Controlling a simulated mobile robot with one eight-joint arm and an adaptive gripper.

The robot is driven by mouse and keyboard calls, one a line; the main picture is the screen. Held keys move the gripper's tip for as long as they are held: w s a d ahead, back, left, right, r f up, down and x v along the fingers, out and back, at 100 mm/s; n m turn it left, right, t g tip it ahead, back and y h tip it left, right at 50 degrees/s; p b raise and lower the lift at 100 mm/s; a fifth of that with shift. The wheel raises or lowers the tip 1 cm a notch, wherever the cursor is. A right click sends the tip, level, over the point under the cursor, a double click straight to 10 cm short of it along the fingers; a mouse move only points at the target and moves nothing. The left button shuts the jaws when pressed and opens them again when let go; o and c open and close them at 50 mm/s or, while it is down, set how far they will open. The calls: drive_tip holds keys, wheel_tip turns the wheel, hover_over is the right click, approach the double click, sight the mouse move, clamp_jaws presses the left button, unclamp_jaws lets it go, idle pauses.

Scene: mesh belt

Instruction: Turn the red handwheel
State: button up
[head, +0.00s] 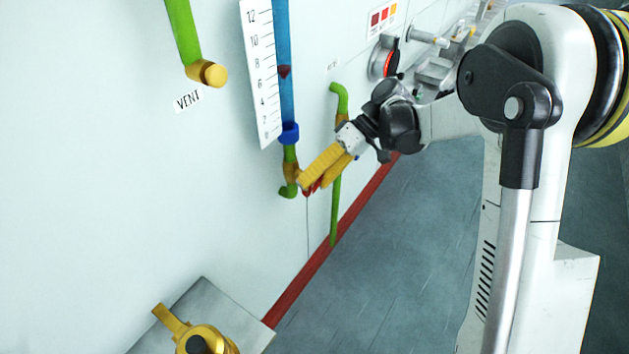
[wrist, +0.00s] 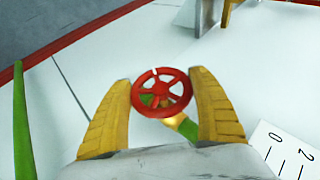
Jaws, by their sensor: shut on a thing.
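The red handwheel (wrist: 160,89) is in the middle of the wrist view, with spokes and a small white mark on its upper rim. My gripper (wrist: 161,78) has one yellow ribbed finger on each side of the wheel, shut on its rim. In the head view my gripper (head: 312,184) reaches to the foot of the blue gauge tube, by the wall. Only a small piece of red shows there; the fingers hide most of the wheel. A brass and green pipe fitting (wrist: 181,124) shows behind the wheel.
The gauge tube (head: 284,90) and its number scale (head: 261,75) stand just above the gripper. A green pipe (head: 336,210) runs down beside it on the right. A brass valve (head: 205,335) is at the lower left. Open floor (head: 400,250) lies right of the wall.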

drive_tip(key=o, duration=1.2)
drive_tip(key=v, duration=1.2)
drive_tip(key=shift+s, duration=0.1)
drive_tip(key=s+d+m+t+h, duration=0.3)
drive_tip(key=s+m+t+h, duration=0.1)
drive_tip(key=s, duration=0.6)
drive_tip(key=s+d+m+t+h, duration=0.4)
drive_tip(key=s+t, duration=0.2)
drive_tip(key=s, duration=0.4)
drive_tip(key=shift+s+d+m+h, duration=0.15)
drive_tip(key=shift+s+m+h, duration=0.1)
drive_tip(key=shift+m+h, duration=0.05)
